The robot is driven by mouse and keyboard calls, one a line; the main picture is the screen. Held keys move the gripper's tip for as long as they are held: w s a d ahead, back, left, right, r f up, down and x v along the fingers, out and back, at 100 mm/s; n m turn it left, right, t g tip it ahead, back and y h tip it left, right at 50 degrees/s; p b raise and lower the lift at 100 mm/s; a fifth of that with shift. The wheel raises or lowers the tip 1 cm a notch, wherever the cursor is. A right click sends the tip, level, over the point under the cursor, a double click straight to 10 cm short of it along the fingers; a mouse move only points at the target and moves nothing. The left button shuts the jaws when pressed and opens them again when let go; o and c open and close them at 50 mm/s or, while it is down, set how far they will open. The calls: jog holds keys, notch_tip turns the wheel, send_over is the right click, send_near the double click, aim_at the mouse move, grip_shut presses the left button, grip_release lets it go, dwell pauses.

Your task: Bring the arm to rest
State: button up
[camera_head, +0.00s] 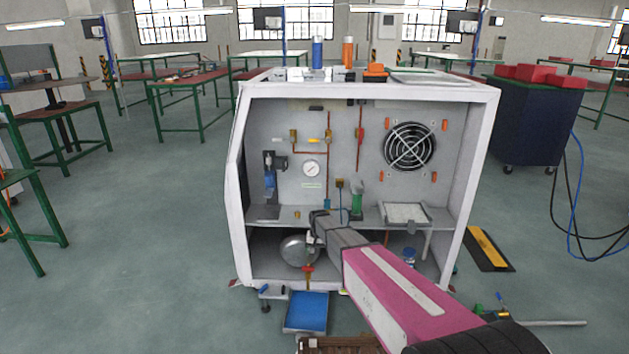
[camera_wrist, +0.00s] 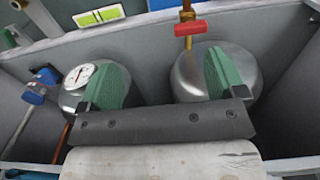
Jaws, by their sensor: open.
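My gripper (camera_head: 316,234) is at the open front of the grey generator cabinet (camera_head: 236,190), near the lower compartment. My arm, with a pink and white link, reaches toward it from the lower right. In the wrist view my gripper (camera_wrist: 163,78) shows two green finger pads spread wide apart with nothing between them. Behind the pads are rounded silver metal surfaces, one at the left (camera_wrist: 75,98) and one at the right (camera_wrist: 200,70). In the head view a round silver vessel (camera_head: 296,250) shows beside the gripper, partly hidden.
A red-handled brass valve (camera_wrist: 188,27) is close above the right pad. A white gauge (camera_wrist: 80,75) and a blue fitting (camera_wrist: 36,92) are at the left. The cabinet's shelf and walls surround the gripper closely.

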jog(key=s+d+r, duration=0.5)
jog(key=s+d, duration=0.1)
jog(key=s, duration=0.4)
jog(key=s+d+r, duration=0.4)
jog(key=s+d, duration=0.2)
jog(key=s, duration=0.3)
jog(key=s+d+r, duration=0.5)
jog(key=s+d, duration=0.1)
jog(key=s, duration=0.4)
jog(key=shift+s+d+r, duration=0.3)
jog(key=shift+d, duration=0.05)
